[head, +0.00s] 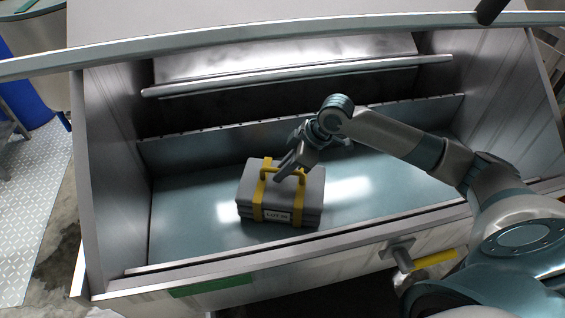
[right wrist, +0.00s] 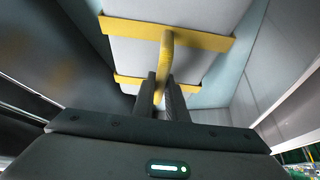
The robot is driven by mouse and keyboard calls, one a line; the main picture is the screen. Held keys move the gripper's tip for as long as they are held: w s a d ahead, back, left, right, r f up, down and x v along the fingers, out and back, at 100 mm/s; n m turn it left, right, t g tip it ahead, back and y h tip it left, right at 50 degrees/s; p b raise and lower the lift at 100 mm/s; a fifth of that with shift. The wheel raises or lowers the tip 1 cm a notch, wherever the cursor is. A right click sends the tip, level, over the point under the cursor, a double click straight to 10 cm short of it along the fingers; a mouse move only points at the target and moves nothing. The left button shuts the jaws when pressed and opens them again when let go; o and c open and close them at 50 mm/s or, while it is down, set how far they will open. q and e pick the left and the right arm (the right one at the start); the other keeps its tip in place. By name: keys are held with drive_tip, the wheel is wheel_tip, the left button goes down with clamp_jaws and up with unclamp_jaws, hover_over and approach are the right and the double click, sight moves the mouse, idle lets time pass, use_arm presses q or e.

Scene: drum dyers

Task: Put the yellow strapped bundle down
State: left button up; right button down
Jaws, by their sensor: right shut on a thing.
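The yellow strapped bundle (head: 284,205) is a grey layered block with two yellow straps, a yellow handle and a white label on its front. It is inside the metal bin, at or just above the bin's floor; I cannot tell if it touches. My right gripper (head: 284,175) is above it, shut on the yellow handle. In the right wrist view, the two dark fingers (right wrist: 161,100) close around the handle, with the bundle (right wrist: 150,55) beyond them. My left gripper is not in view.
The metal bin (head: 120,268) has raised walls and a front lip. A horizontal bar (head: 300,75) crosses its back. The bin floor is bare left and right of the bundle. A yellow-handled lever (head: 433,258) is on the front. A blue drum (head: 22,90) stands at far left.

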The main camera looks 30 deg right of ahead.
drive_tip(key=shift+w+f, duration=0.1)
drive_tip(key=shift+f, duration=0.6)
drive_tip(key=c, duration=2.2)
unclamp_jaws()
drive_tip(key=shift+f, duration=0.2)
drive_tip(key=o, duration=0.4)
drive_tip(key=shift+o, duration=0.2)
drive_tip(key=shift+r, duration=0.2)
drive_tip(key=b+v, duration=0.2)
drive_tip(key=v, duration=0.8)
drive_tip(key=shift+s+d+r+b, duration=0.15)
drive_tip(key=shift+s+r+b, duration=0.1)
drive_tip(key=shift+b, duration=0.1)
drive_tip(key=shift+s+d+r, duration=0.15)
drive_tip(key=shift+d+r, duration=0.05)
drive_tip(key=shift+r, duration=0.35)
